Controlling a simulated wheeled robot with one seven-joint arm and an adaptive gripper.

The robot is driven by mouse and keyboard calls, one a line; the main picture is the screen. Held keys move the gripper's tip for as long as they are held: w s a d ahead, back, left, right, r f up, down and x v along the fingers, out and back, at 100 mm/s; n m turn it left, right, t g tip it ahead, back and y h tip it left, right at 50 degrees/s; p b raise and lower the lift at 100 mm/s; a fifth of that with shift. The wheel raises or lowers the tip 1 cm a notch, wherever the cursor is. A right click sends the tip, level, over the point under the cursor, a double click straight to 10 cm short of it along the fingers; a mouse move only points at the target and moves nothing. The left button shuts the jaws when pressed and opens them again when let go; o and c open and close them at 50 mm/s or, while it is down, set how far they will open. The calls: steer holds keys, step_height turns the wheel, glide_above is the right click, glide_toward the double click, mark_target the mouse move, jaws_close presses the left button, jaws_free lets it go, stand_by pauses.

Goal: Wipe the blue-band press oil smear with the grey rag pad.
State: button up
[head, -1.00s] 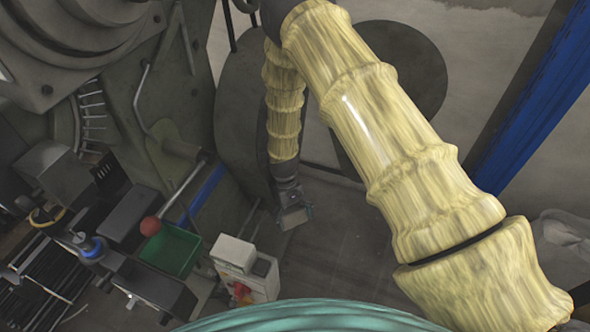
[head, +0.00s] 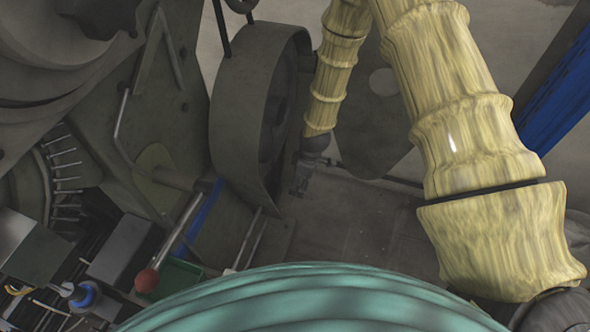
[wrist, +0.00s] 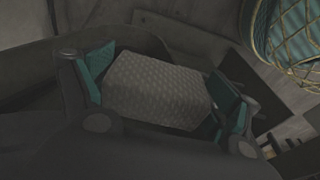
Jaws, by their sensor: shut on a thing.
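My gripper (wrist: 165,95) is shut on the grey rag pad (wrist: 155,90), a textured pad held between its two teal-tipped fingers in the wrist view. In the head view my gripper (head: 302,180) is small and dark, beside the right edge of a big round grey guard; the pad cannot be made out there. A blue band (head: 204,216) runs along the lower part of the dark press (head: 150,130) at left, apart from my gripper. I cannot make out an oil smear in either view.
The round guard (head: 240,110) stands close to the left of my gripper. A lever with a red knob (head: 146,280) sticks out over a green bin (head: 180,272). A blue post (head: 560,85) stands at right. Open grey floor (head: 340,225) lies below my gripper.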

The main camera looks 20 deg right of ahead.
steer(key=shift+w+a+r, duration=0.1)
steer(key=shift+w, duration=0.05)
steer(key=w+a+b, duration=0.1)
steer(key=w+a, duration=0.2)
steer(key=a, duration=0.2)
steer(key=shift+w, duration=0.2)
steer(key=shift+w+a, duration=0.4)
steer(key=shift+a, duration=0.3)
stand_by(1.1)
steer(key=shift+w+d+b, duration=0.3)
steer(key=shift+w+d, duration=0.7)
steer(key=shift+w, duration=0.3)
steer(key=w+d+b, duration=0.1)
steer(key=w+d, duration=0.2)
steer(key=w, duration=0.2)
stand_by(0.4)
steer(key=shift+s+a+p, duration=0.2)
steer(key=shift+s+a, duration=0.15)
steer(key=shift+s, duration=0.35)
steer(key=shift+s+a+p, duration=0.2)
steer(key=shift+s+a, duration=0.15)
steer(key=shift+s, duration=0.3)
